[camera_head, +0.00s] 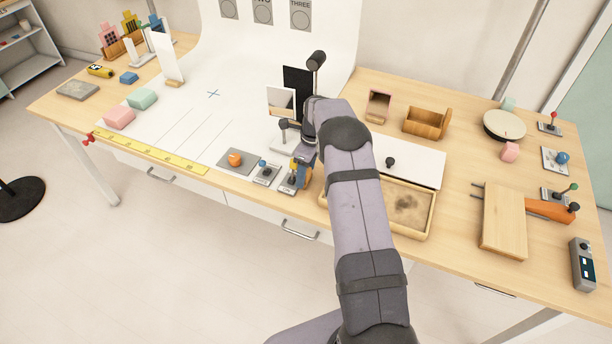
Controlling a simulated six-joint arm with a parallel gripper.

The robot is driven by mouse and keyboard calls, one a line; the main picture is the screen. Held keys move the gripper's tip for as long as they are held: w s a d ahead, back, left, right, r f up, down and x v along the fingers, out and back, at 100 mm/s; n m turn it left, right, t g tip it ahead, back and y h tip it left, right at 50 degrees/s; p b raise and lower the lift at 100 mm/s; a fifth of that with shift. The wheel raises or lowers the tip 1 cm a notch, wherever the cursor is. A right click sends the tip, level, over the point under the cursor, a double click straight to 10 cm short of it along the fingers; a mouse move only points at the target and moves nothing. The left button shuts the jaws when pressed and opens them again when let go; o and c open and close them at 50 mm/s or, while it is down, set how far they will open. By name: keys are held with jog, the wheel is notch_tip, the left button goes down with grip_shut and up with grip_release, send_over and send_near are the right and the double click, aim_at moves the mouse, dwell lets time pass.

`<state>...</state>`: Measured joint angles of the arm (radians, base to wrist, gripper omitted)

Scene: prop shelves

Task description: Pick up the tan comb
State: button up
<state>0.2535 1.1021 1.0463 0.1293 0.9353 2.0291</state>
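I cannot make out a tan comb in the head view; it may be hidden behind my arm or too small to tell. My gripper (301,172) points down at the front middle of the table, just left of the sand tray (428,222). It is close to a small grey lever stand (289,187) at the table's front edge. Its fingers are small and partly overlapped by blue and yellow parts, so I cannot tell whether they are open or hold anything.
An orange ball (235,159) sits on a grey pad left of my gripper. A black panel (298,84) and a lamp-like post (316,62) stand behind it. A wooden board (504,222) lies at right. The white sheet at left has clear room.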

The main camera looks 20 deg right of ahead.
jog(key=c, duration=1.1)
jog(key=shift+c, duration=0.3)
